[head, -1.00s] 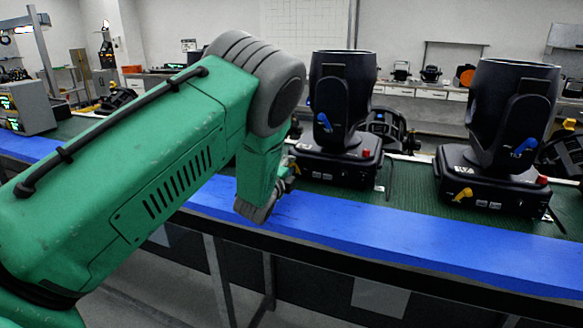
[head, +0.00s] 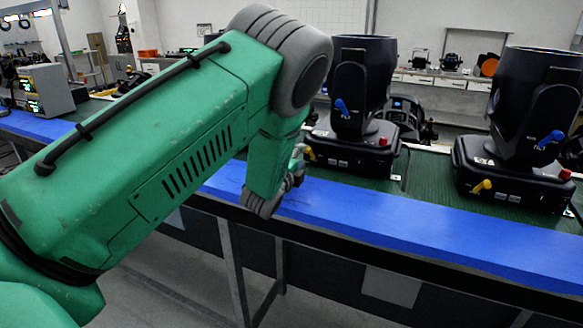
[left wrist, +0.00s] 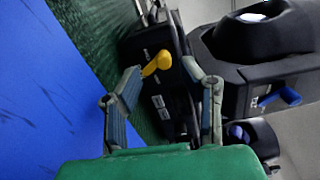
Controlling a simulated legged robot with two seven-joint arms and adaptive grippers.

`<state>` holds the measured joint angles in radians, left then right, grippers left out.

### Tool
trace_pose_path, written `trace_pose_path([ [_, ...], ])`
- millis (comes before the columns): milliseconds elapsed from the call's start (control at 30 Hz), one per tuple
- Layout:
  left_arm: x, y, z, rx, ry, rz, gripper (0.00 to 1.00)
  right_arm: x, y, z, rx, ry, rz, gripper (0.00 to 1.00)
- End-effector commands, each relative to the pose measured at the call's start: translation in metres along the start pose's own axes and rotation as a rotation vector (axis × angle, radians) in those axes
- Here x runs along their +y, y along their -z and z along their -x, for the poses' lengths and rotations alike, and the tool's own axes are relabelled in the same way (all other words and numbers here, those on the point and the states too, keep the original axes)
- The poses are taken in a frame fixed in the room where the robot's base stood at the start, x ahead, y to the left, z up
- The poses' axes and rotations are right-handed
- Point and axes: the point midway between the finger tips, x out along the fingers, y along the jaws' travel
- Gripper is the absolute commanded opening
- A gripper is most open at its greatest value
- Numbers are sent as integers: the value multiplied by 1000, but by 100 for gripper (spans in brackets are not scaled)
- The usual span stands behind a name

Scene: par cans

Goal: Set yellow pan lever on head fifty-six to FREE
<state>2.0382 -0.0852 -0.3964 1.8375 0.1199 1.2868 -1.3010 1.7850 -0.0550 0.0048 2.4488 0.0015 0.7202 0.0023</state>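Two black moving heads stand on the green bench top, one at the left (head: 362,80) and one at the right (head: 530,105); I cannot read a number on either. The left one has a yellow pan lever (head: 309,153) low on its base and a blue tilt lever (head: 341,108). The right one has its own yellow lever (head: 482,186). My left gripper (head: 299,163) is at the left head's base. In the left wrist view my left gripper (left wrist: 160,72) is open, with the yellow lever (left wrist: 157,63) showing between its fingertips; contact cannot be made out. My right gripper is out of view.
A blue strip (head: 400,225) runs along the bench's front edge. The left head's red knob (head: 383,141) sits at its base corner. Another fixture (head: 405,115) stands behind. A grey box with lit displays (head: 45,90) is at far left.

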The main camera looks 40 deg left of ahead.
Motion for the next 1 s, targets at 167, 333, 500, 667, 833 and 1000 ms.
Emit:
trace_pose_path([
  [167,2,0,41,-1,-5,-1,35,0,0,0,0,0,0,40],
  [333,2,-1,70,-1,-4,0,35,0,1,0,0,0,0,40],
  [500,2,-1,84,-1,-3,1,35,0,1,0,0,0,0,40],
  [667,2,-1,87,-1,-2,1,35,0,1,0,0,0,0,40],
  [833,2,-1,87,-1,-2,1,35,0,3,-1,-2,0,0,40],
  [1000,2,-1,86,-2,-2,1,35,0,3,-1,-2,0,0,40],
])
